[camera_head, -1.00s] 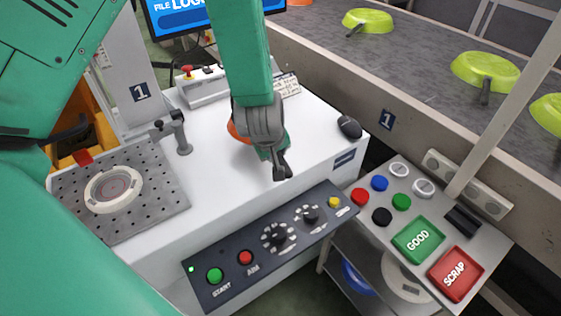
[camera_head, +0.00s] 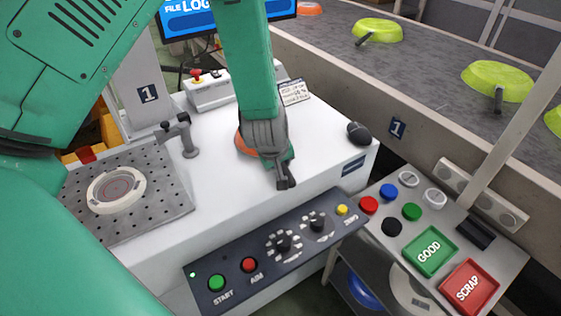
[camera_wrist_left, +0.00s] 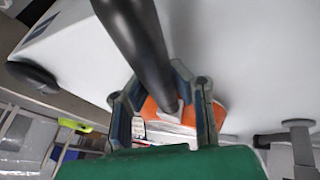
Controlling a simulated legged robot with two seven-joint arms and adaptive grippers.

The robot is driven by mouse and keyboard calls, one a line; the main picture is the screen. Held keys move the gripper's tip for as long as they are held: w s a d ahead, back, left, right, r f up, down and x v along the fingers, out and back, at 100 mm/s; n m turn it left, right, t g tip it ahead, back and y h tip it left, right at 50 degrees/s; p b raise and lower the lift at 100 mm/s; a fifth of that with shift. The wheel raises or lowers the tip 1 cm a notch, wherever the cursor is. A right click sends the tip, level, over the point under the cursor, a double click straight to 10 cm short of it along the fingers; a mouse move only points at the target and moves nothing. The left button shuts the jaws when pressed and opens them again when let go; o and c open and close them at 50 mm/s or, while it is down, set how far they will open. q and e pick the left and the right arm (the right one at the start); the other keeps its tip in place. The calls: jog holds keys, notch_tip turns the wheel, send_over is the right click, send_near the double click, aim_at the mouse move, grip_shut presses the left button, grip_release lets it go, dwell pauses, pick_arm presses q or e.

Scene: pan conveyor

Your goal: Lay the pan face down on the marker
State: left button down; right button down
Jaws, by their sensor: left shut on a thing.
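The pan in my left gripper is orange; a strip of its body (camera_head: 245,143) shows behind the gripper in the head view, above the white table top. My left gripper (camera_head: 278,168) is shut on its dark handle, whose end pokes out below the fingers. In the left wrist view the gripper (camera_wrist_left: 163,108) closes around the dark handle (camera_wrist_left: 140,45), with the orange body (camera_wrist_left: 188,112) just beyond. Most of the pan is hidden. A white round ring with a reddish circle inside, probably the marker (camera_head: 117,189), lies on the perforated plate at left. My right gripper is not in view.
The perforated metal plate (camera_head: 165,207) has a small post (camera_head: 185,138) beside it. Green pans (camera_head: 497,80) lie on the conveyor (camera_head: 425,72). The table between gripper and plate looks clear.

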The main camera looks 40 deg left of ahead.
pick_arm(q)
jog(key=shift+f, duration=0.15)
dwell(0.6)
jog(key=c, duration=1.4)
grip_release()
jog(key=shift+s, duration=0.1)
jog(key=v, duration=1.2)
